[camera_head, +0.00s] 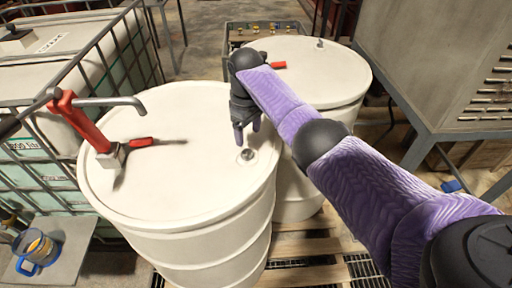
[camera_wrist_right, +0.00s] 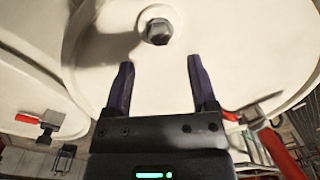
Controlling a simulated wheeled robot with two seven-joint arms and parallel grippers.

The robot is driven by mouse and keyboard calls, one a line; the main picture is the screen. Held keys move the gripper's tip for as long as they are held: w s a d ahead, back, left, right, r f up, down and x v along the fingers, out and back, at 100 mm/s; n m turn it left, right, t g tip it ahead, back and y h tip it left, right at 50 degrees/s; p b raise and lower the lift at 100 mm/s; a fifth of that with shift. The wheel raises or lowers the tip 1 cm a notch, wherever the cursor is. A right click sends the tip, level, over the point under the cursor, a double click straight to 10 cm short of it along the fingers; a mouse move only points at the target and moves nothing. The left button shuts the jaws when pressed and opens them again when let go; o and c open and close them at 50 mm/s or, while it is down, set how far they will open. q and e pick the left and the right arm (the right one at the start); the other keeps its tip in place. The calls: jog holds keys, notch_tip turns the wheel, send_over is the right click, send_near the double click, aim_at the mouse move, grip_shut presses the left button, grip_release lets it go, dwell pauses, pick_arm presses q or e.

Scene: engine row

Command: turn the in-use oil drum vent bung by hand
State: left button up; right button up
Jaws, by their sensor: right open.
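The white oil drum with a red hand pump (camera_head: 82,122), the in-use drum (camera_head: 160,205), stands left of centre. Its vent bung (camera_head: 247,155) is a small grey metal plug near the right edge of the lid. In the right wrist view the bung (camera_wrist_right: 158,32) shows a faceted head on a round base. My right gripper (camera_head: 247,137) points down over the lid, just behind the bung. Its two dark purple fingers (camera_wrist_right: 160,66) are spread apart, with nothing between them; the bung is beyond their tips. My left gripper is out of view.
A second white drum (camera_head: 345,75) with a small bung stands behind right, under my right arm. A caged tank (camera_head: 100,60) is at left, a grey cabinet (camera_head: 440,60) at right. A blue-handled jug (camera_head: 36,250) sits lower left. A wooden pallet (camera_head: 305,270) lies beneath.

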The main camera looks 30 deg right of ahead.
aim_at(249, 153)
notch_tip(249, 153, down, 7)
jog(key=shift+r+b, duration=0.15)
jog(key=shift+b, duration=0.65)
jog(key=c, duration=0.9)
jog(key=shift+r, duration=0.1)
grip_shut()
